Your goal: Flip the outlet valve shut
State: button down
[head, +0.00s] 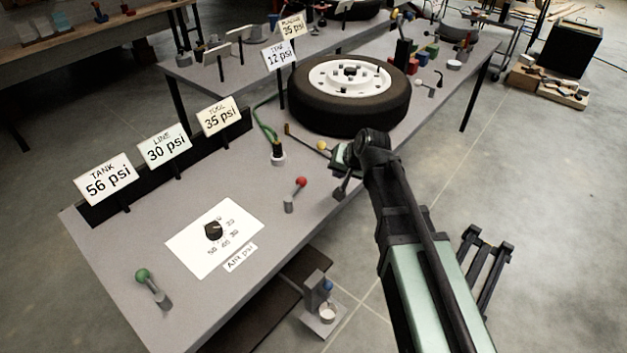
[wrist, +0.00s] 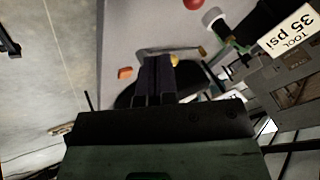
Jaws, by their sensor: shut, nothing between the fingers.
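Several knobbed levers stand on the grey bench: one with a green knob (head: 143,275) at the near left, one with a red knob (head: 301,182) in the middle, and one with a yellow knob (head: 321,146) by the tire. No label shows which is the outlet valve. My gripper (head: 341,190) is shut and empty above the bench's right edge, right of the red lever and close to the yellow one. In the wrist view its fingers (wrist: 153,78) are together, with a yellow knob (wrist: 174,60) beside the tips and a red knob (wrist: 193,4) at the top edge.
A tire (head: 349,95) on a white wheel lies beyond my gripper. Signs read TANK 56 psi (head: 106,180), LINE 30 psi (head: 164,146) and TOOL 35 psi (head: 219,117). A black dial (head: 213,231) sits on a white card. A green hose (head: 265,125) runs near the tire.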

jog(key=b+x, duration=0.9)
jog(key=x, duration=0.1)
jog(key=shift+f, duration=0.45)
jog(key=a, duration=0.2)
jog(key=shift+w+a+r, duration=0.1)
jog(key=shift+w+a, duration=0.15)
jog(key=shift+a, duration=0.05)
jog(key=shift+w+a, duration=0.1)
jog(key=shift+a, duration=0.5)
jog(key=shift+a, duration=0.15)
